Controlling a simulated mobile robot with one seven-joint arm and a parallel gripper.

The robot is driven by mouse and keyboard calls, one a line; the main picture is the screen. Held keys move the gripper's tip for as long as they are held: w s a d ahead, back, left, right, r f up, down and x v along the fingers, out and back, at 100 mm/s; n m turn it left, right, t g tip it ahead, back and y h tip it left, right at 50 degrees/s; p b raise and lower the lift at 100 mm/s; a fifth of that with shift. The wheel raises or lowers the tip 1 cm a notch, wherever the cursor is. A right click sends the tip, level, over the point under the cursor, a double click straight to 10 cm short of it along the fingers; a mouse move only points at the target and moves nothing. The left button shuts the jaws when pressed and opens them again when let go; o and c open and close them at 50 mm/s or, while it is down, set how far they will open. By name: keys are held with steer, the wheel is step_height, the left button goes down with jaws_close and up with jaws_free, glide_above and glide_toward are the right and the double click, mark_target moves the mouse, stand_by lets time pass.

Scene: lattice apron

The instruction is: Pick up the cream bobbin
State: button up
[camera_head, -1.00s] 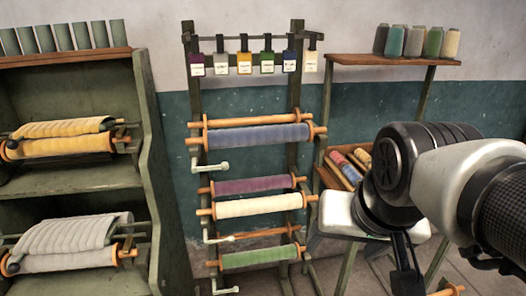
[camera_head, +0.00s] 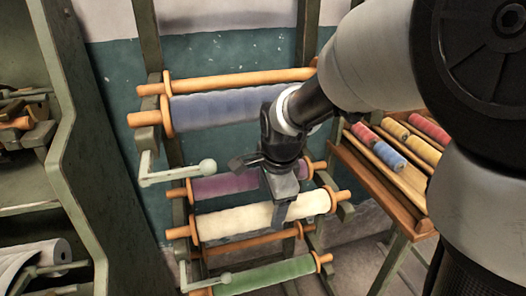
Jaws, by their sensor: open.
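The cream bobbin (camera_head: 235,225) is a wide cream roll with orange end discs. It lies across the green rack, below the purple bobbin (camera_head: 221,187) and above the green bobbin (camera_head: 262,277). My gripper (camera_head: 284,212) points down in front of the right part of the cream bobbin and hides some of it. The gripper is open. I cannot tell whether its fingers touch the roll.
A blue bobbin (camera_head: 215,108) sits higher on the rack. A pale handle (camera_head: 178,176) sticks out at the rack's left. A wooden tray (camera_head: 378,190) of small coloured spools stands at right. A green shelf unit (camera_head: 80,160) stands at left.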

mark_target(269, 207)
steer(key=x, duration=0.4)
steer(key=shift+s+b, duration=0.2)
steer(key=shift+b, duration=0.15)
steer(key=shift+w+r, duration=0.1)
steer(key=c, duration=1.5)
steer(key=shift+r, duration=0.1)
